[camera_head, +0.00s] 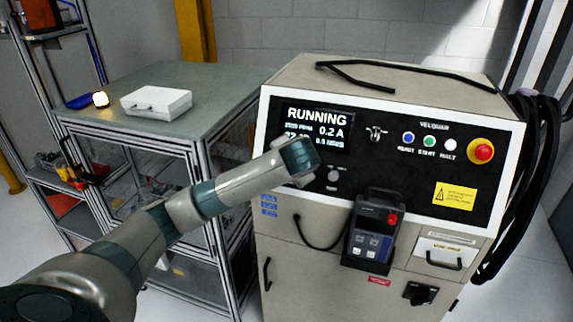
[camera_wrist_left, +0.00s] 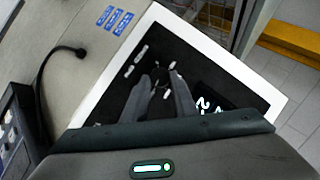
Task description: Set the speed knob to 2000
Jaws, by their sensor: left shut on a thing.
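The control cabinet (camera_head: 390,88) has a black front panel (camera_head: 455,160) with a lit display (camera_head: 318,130). The display reads RUNNING and 0.2 A; its rpm figure is too small to read surely. My left gripper (camera_head: 302,180) reaches the panel just below the display, covering part of its lower lines. In the left wrist view, its two fingers (camera_wrist_left: 160,85) close together on a small dark knob at the panel, mostly hidden between them. I take it for the speed knob. A grey round control (camera_head: 333,174) shows just right of the gripper. My right gripper is not in view.
A red emergency button (camera_head: 483,151) and several small coloured buttons sit on the panel's right. A handheld unit (camera_head: 372,230) hangs on the cabinet front, with a black cable (camera_head: 318,243) beside it. A workbench (camera_head: 215,88) with a white case (camera_head: 157,102) stands left.

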